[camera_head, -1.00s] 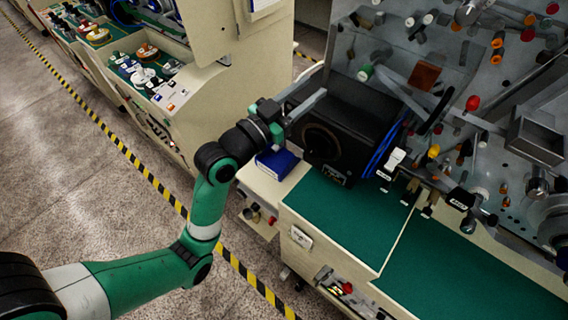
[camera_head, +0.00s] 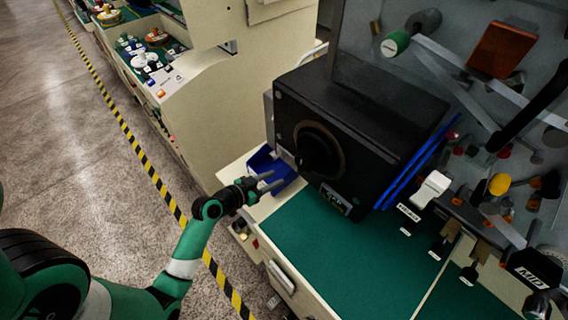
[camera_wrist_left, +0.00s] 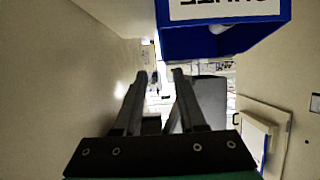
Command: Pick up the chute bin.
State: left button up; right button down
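The blue chute bin (camera_head: 262,160) sits at the left end of the green-topped bench, beside a black box-shaped machine. In the left wrist view the bin (camera_wrist_left: 221,42) is at the upper right, with a white label on its face that reads upside down. My left gripper (camera_head: 274,180) is at the near side of the bin. In the left wrist view its two fingers (camera_wrist_left: 162,75) are apart with nothing held between them, and the bin is beyond the fingertips, to the right. Whether they touch the bin cannot be told. My right gripper is not in view.
The black machine (camera_head: 345,125) stands close to the bin's right. The green bench top (camera_head: 340,255) is clear in front of it. A winding panel with spindles (camera_head: 460,60) rises behind. A cream cabinet (camera_head: 235,110) stands at the left.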

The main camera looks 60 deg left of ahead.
pick_arm(q)
jog(key=b+x, duration=0.2)
jog(key=x, duration=0.8)
jog(key=shift+a+b, duration=0.2)
jog(key=shift+b, duration=0.2)
grip_shut()
dwell(0.9)
